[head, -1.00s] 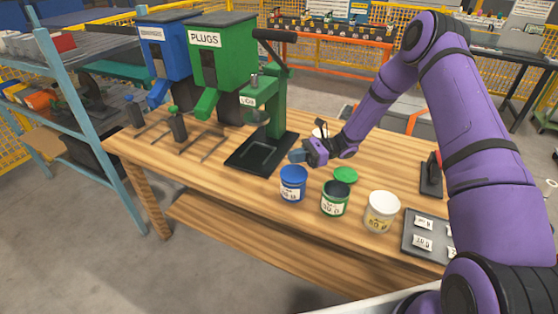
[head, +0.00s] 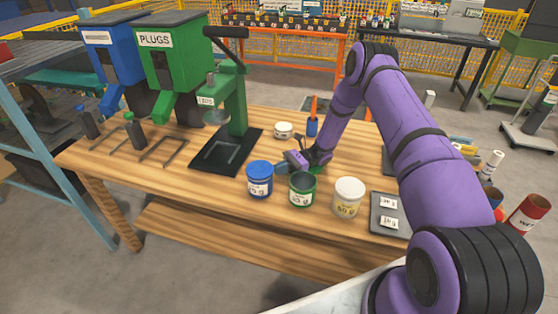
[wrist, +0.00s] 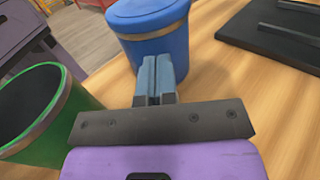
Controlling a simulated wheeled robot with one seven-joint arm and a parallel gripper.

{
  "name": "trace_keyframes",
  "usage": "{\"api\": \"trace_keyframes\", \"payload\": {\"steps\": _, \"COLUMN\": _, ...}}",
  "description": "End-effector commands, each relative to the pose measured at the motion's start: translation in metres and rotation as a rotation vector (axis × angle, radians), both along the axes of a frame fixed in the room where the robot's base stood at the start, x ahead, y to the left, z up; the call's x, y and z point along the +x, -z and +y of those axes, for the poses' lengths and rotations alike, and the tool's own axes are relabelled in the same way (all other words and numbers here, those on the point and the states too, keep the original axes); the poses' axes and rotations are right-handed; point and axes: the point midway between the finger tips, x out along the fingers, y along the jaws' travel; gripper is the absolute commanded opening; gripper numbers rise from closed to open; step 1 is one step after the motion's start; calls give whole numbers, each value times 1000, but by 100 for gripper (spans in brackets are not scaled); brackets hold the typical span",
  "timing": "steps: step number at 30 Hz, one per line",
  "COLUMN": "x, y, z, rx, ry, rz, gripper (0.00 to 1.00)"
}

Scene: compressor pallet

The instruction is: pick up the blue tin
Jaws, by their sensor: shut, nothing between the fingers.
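The blue tin (head: 260,182) stands upright on the wooden workbench (head: 205,203), with its lid on and a white label on its front. My gripper (head: 281,168) is low over the bench, just behind and to the right of the tin in the head view. In the wrist view, my gripper's fingers (wrist: 157,70) are closed together with nothing between them. They point at the side of the blue tin (wrist: 155,35); I cannot tell if they touch it. The fingertips hide part of the tin's lower side there.
An open green tin (head: 303,190) stands right of the blue one and fills the left of the wrist view (wrist: 50,115). A white tin (head: 348,198) and grey tray (head: 388,228) are further right. A black press base (head: 225,152) is behind left. Bare bench lies left.

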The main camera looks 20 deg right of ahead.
Motion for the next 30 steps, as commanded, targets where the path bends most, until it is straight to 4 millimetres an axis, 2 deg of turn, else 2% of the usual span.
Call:
{"api": "trace_keyframes", "payload": {"steps": 3, "x": -1, "y": 0, "z": 7, "rx": 0, "ry": 0, "rz": 0, "gripper": 0}}
{"api": "trace_keyframes", "payload": {"steps": 17, "x": -2, "y": -1, "z": 14, "rx": 1, "ry": 1, "rz": 0, "gripper": 0}}
{"api": "trace_keyframes", "payload": {"steps": 20, "x": -5, "y": -1, "z": 31, "rx": 3, "ry": -1, "rz": 0, "gripper": 0}}
{"api": "trace_keyframes", "payload": {"steps": 27, "x": -16, "y": -1, "z": 98, "rx": 4, "ry": -1, "rz": 2, "gripper": 0}}
{"api": "trace_keyframes", "payload": {"steps": 30, "x": -19, "y": 0, "z": 119, "rx": 2, "ry": -1, "rz": 1, "gripper": 0}}
